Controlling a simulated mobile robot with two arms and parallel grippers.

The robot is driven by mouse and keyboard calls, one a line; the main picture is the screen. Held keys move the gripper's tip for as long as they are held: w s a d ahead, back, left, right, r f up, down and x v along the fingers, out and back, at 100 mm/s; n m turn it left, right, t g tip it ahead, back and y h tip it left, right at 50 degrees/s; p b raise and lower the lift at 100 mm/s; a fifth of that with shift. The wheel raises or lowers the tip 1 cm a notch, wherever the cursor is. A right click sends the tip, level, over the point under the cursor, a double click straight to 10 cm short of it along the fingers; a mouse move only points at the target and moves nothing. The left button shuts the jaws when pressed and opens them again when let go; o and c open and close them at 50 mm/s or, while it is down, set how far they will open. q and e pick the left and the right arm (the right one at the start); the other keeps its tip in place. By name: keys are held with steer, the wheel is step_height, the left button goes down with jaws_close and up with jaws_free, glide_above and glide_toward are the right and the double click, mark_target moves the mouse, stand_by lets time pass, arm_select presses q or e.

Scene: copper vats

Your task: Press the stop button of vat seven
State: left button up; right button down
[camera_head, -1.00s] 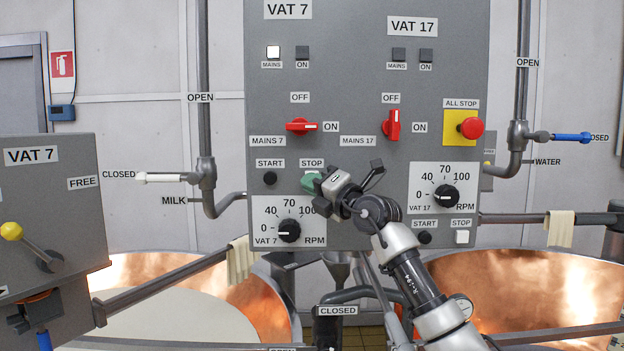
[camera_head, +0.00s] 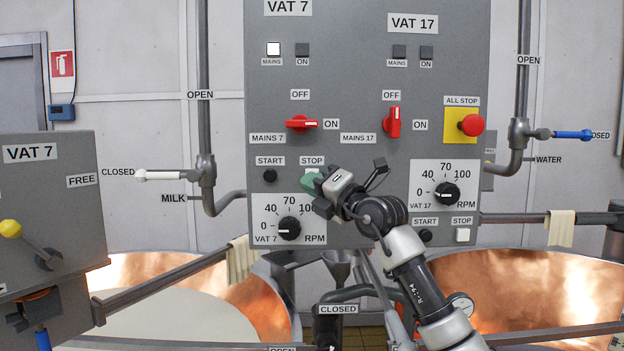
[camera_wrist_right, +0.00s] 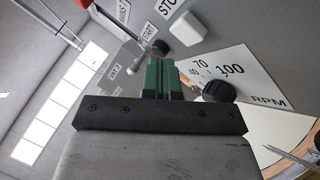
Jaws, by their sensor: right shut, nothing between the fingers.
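The grey control panel (camera_head: 365,75) carries the vat 7 controls on its left half. The STOP label (camera_head: 312,161) shows in the head view, but my right gripper hides the button below it. In the right wrist view the white stop button (camera_wrist_right: 186,28) shows, a little beyond the fingertips. My right gripper (camera_head: 311,181) is shut and empty, its green fingertips in front of the panel just under the STOP label. The shut fingers also show in the right wrist view (camera_wrist_right: 161,76). I cannot tell whether they touch the button. My left gripper is not in view.
The black START button (camera_head: 270,176) is to the left, the vat 7 RPM dial (camera_head: 289,229) below. Vat 7's red mains switch (camera_head: 302,124) points to ON; its mains lamp (camera_head: 273,49) is white. Vat 17's white stop button (camera_head: 463,235) and the red all-stop button (camera_head: 471,125) are right.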

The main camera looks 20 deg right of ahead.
steer(key=s, duration=0.2)
steer(key=s+a+b, duration=0.1)
steer(key=shift+s, duration=0.4)
steer(key=shift+f, duration=0.1)
stand_by(0.4)
